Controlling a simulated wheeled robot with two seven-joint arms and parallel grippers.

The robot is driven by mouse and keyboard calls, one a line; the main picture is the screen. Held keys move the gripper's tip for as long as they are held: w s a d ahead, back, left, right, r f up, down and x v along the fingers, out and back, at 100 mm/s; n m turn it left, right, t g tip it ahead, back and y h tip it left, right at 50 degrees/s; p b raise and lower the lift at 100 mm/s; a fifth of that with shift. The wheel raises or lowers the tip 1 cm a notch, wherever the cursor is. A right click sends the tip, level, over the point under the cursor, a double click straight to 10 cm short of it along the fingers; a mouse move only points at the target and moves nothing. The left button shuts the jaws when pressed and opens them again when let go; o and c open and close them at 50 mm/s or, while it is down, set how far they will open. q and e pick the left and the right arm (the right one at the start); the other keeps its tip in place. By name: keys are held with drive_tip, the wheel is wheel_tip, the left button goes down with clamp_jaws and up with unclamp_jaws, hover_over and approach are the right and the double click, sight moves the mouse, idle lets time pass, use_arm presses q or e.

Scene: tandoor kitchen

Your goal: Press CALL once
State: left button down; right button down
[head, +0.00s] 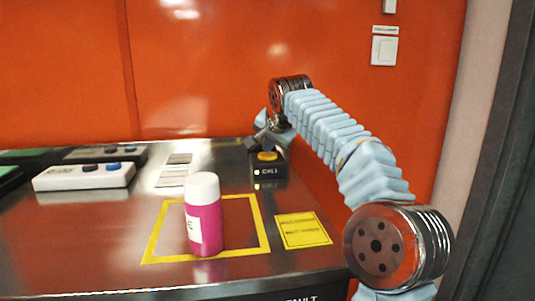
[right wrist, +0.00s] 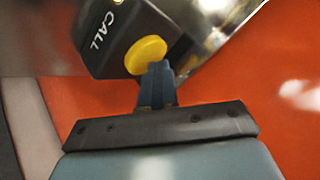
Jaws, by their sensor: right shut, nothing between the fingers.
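The CALL box (head: 268,173) is a small black box with white lettering and a yellow button on top, near the back right of the metal counter. Its yellow button (right wrist: 146,55) shows large in the right wrist view, beside the word CALL. My right gripper (right wrist: 157,68) is shut and empty, with its fingertips at the lower edge of the button. They look very close to it or touching; I cannot tell which. In the head view my right gripper (head: 260,141) is just above the box, partly hiding the button. My left gripper is not in view.
A pink bottle with a white cap (head: 204,215) stands inside a yellow outline on the counter (head: 110,240). A yellow label (head: 303,230) lies to its right. A white box with buttons (head: 84,177) is at the left. A switch (head: 384,50) is on the orange wall.

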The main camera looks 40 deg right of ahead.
sight(269, 155)
drive_tip(key=shift+r+p, duration=0.85)
drive_tip(key=shift+p, duration=0.05)
wheel_tip(269, 155, up, 3)
drive_tip(key=shift+p, duration=1.15)
drive_tip(key=shift+r, duration=0.95)
